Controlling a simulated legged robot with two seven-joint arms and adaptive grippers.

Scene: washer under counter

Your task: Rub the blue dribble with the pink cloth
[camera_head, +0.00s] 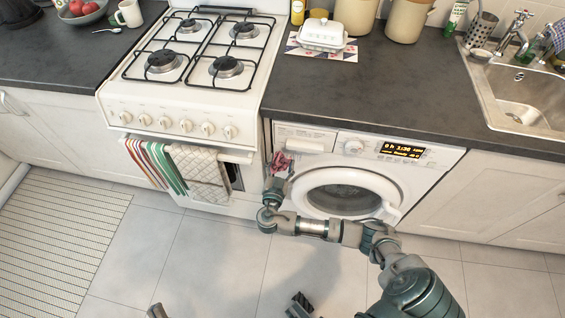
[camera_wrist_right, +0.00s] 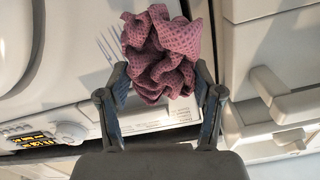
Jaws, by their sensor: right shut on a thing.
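The crumpled pink cloth (camera_wrist_right: 160,55) is pinched between the fingertips of my right gripper (camera_wrist_right: 160,95). In the head view the cloth (camera_head: 281,163) is at the upper left of the washer (camera_head: 300,143) front, near the drawer; I cannot tell whether it touches. In the wrist view pale bluish streaks (camera_wrist_right: 108,45) show on the white panel beside the cloth, likely the blue dribble. I cannot make them out in the head view. My left gripper (camera_head: 227,310) shows only as two fingertips, wide apart and empty, at the bottom edge.
The washer's round door (camera_head: 345,194) is below the cloth. The stove (camera_head: 190,70) with hanging towels (camera_head: 200,172) stands just left. The dark worktop (camera_head: 375,95) overhangs the washer, with a butter dish (camera_head: 323,34) on it. The floor (camera_head: 215,255) in front is clear.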

